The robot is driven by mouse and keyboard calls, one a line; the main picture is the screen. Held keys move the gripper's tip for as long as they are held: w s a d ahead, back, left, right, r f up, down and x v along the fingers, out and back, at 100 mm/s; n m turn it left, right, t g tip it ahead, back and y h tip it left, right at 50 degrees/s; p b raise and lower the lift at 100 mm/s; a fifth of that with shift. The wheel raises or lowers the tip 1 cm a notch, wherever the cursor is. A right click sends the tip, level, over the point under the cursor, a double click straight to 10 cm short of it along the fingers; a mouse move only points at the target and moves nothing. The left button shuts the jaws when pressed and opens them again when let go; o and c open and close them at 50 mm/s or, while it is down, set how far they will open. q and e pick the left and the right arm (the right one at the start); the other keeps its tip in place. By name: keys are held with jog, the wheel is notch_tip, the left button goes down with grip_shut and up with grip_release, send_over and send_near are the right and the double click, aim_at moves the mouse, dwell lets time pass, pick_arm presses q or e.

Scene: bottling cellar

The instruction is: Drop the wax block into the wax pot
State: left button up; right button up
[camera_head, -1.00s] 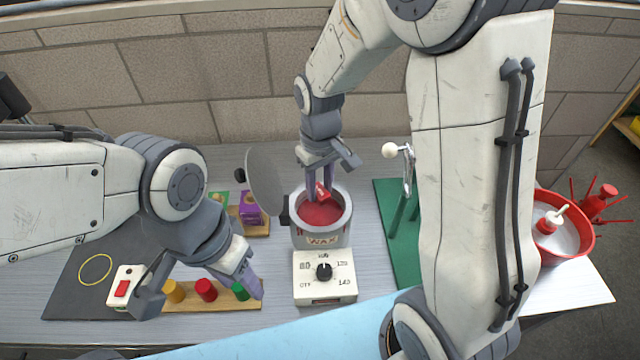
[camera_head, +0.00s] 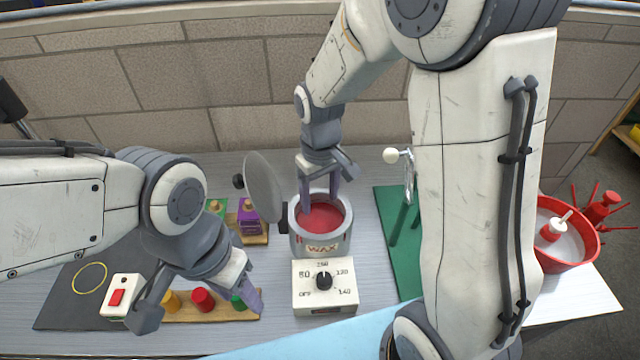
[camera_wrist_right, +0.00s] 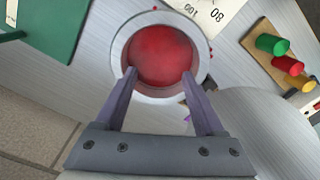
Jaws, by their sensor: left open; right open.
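The wax pot (camera_head: 335,242) stands at mid-table with its lid (camera_head: 263,187) swung up on the left. Red wax (camera_head: 323,217) fills it, and its round mouth also shows in the right wrist view (camera_wrist_right: 118,45). My right gripper (camera_head: 320,200) is open and empty, its fingertips over the pot's mouth; it also shows in the right wrist view (camera_wrist_right: 159,76). I cannot make out the wax block as a separate shape; only red wax shows in the pot. My left gripper (camera_head: 200,308) is open and empty over the front left of the table.
A dial unit (camera_head: 323,287) sits in front of the pot. A wooden strip with coloured cylinders (camera_head: 202,299) and a red-switch box (camera_head: 118,297) lie left. A green mat (camera_head: 410,270) and a red bucket (camera_head: 553,262) are right.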

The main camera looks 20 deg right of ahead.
notch_tip(320, 180, up, 10)
dwell(0.4)
jog(key=shift+f, duration=0.1)
dwell(0.4)
jog(key=s+a+f+n, duration=0.1)
jog(key=s+a, duration=0.3)
jog(key=s, duration=0.6)
jog(key=s+a+f+n+y, duration=0.1)
jog(key=s+a+f+n, duration=0.1)
jog(key=s, duration=0.7)
jog(key=shift+s+a+f+n, duration=0.3)
jog(key=shift+s+a+f, duration=0.1)
jog(key=shift+a, duration=0.45)
